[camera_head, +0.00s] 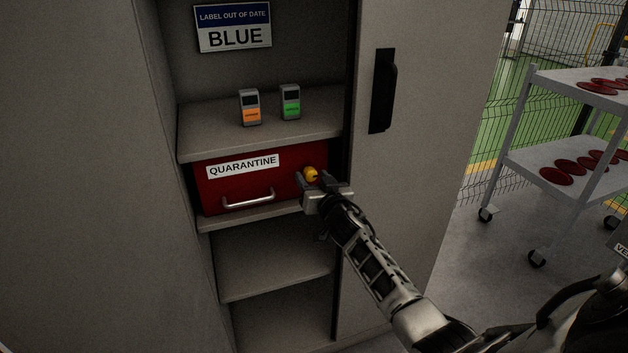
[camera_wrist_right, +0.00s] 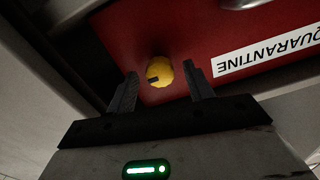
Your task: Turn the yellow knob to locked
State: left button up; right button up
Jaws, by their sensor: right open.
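The yellow knob (camera_head: 311,173) sits at the upper right of the red drawer front (camera_head: 225,186) labelled QUARANTINE, inside a grey cabinet. In the right wrist view the knob (camera_wrist_right: 159,71) is round with a dark mark on its face. My right gripper (camera_head: 313,183) is at the knob in the head view. In the wrist view its two open fingers (camera_wrist_right: 162,88) stand on either side of the knob, with gaps between them and it. My left gripper is not in view.
A silver drawer handle (camera_head: 249,200) is left of the knob. Orange (camera_head: 250,107) and green (camera_head: 290,102) labelled devices stand on the shelf above. The cabinet's open door (camera_head: 415,150) is close on the right. A trolley (camera_head: 570,80) with red discs stands beyond it.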

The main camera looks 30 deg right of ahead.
jog(key=c, duration=1)
jog(key=shift+n, duration=0.3)
jog(key=n, duration=0.3)
jog(key=shift+n, duration=0.3)
jog(key=n+b, duration=0.1)
jog(key=n, duration=0.7)
jog(key=shift+n, duration=0.4)
jog(key=shift+a+n+b, duration=0.1)
jog(key=shift+n+b, duration=0.3)
jog(key=shift+n, duration=1.9)
jog(key=shift+o, duration=0.2)
jog(key=shift+h, duration=0.3)
